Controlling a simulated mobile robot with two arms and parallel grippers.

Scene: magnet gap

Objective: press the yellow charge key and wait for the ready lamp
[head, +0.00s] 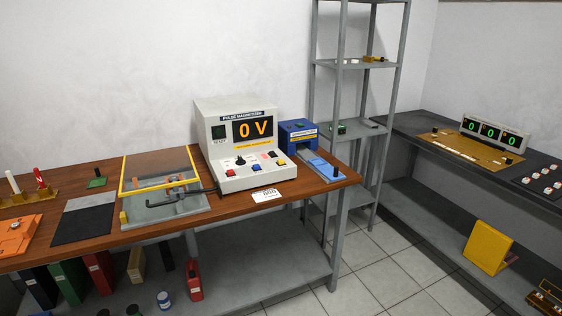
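The pulse magnetizer (218,162) is a cream box near the right part of the wooden bench. Its display (252,129) reads "0 V" in orange digits. A dark green lamp (218,132) sits left of the display and looks unlit; the small word under it is hard to read. The small yellow key (255,167) is on the sloped front panel, right of a black knob (240,160). Neither of my grippers is in view.
A fixture with a yellow frame (124,172) stands left of the magnetizer, with a dark cable between them. A blue unit (298,134) stands at its right. A white card (265,195) lies at the front edge. A grey shelf rack (361,100) stands behind.

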